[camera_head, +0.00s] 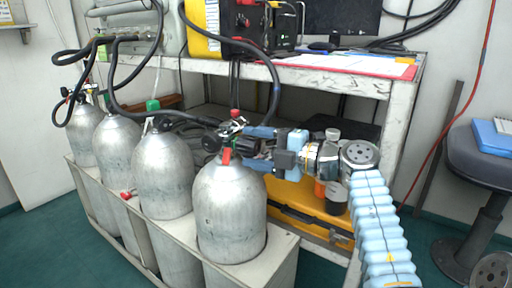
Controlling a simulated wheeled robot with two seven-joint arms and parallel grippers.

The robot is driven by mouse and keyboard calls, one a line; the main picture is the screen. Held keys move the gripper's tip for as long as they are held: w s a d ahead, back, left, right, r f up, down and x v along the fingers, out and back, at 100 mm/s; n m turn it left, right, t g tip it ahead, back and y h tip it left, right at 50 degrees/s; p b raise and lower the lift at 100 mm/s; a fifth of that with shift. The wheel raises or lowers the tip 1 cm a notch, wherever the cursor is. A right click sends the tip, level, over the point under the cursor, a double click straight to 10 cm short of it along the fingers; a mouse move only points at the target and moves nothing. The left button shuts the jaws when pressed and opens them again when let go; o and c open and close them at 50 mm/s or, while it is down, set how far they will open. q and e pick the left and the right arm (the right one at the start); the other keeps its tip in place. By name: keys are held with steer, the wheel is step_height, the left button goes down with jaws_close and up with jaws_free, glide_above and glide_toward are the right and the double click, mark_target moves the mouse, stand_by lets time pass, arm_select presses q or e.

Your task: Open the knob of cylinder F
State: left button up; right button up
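Several grey metal cylinders stand in a row. The front right one (231,208) has a valve with red and green parts (230,140), a dark round piece at its left and a dark fitting at its right. I cannot read any letters, so I cannot tell which is cylinder F. Contact cannot be made out.
The cylinders stand in a pale rack (272,250). Black hoses (272,82) arch above the valves. Behind is a metal shelf (345,72) with equipment on top and a yellow case (290,195) below. A dark chair (478,160) stands at the right.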

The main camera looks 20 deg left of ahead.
arm_select(q)
steer(key=p+v, duration=0.1)
steer(key=v, duration=0.6)
steer(key=shift+d, duration=0.3)
stand_by(0.4)
